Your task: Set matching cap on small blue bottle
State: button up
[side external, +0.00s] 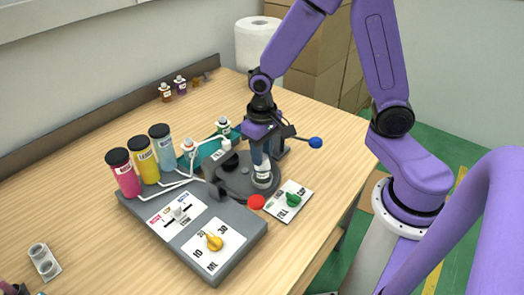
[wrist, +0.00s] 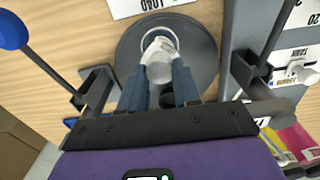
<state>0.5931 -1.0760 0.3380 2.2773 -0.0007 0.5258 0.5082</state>
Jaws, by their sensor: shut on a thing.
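My gripper (wrist: 162,92) points down over the dark round turntable (side external: 233,184). Its fingers are shut on a small pale, clear-looking bottle (wrist: 160,62), which sits at a light ring on the turntable in the wrist view. In the side view this bottle (side external: 262,173) shows a white label below the fingers; its top is hidden by the gripper, and I cannot tell whether its contents are blue. Small capped bottles stand elsewhere: one with a green cap (side external: 223,126), one with an orange-red cap (side external: 188,147). I cannot tell which cap matches.
Pink (side external: 123,174), yellow (side external: 143,159) and blue-grey (side external: 161,147) tanks with tubes stand left of the turntable. A grey control box (side external: 192,238) with a yellow knob lies in front. Small bottles (side external: 172,90) stand behind.

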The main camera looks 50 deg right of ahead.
dwell(0.3)
jog(key=o, duration=1.6)
jog(key=shift+c, duration=0.2)
jog(key=shift+r, duration=3.7)
jog(key=s+r+n, duration=0.3)
jog(key=s+n, duration=0.9)
jog(key=s, duration=0.7)
jog(key=shift+s+n, duration=0.3)
jog(key=shift+n, duration=0.1)
